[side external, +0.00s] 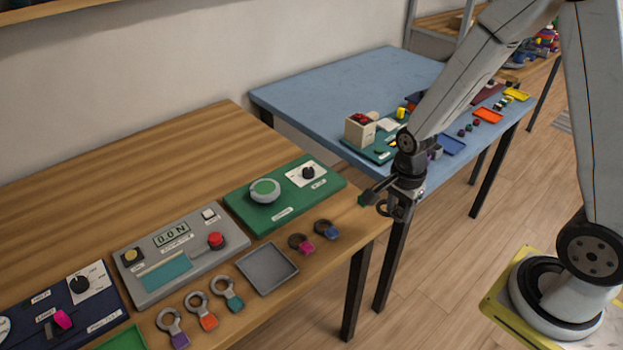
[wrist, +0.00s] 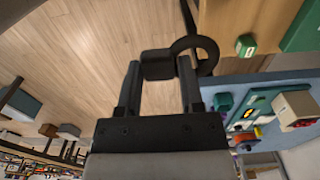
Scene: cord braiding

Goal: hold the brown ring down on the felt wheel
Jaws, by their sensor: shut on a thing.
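My gripper (wrist: 158,66) is shut on the dark tab (wrist: 157,63) of a ring (wrist: 207,43), whose loop sticks out past the right finger in the wrist view. Its colour looks near black; I cannot tell if it is brown. In the side view my gripper (side external: 393,205) hangs in the air off the wooden table's right end, with the ring at its tip. Nothing lies on the wheel.
A brownish ring with a magenta tag (side external: 301,243) and a dark ring with a blue tag (side external: 325,229) lie by the panel. A grey tray (side external: 267,268) and a grey control box (side external: 181,256) are nearby. A cluttered blue table (side external: 345,79) stands behind.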

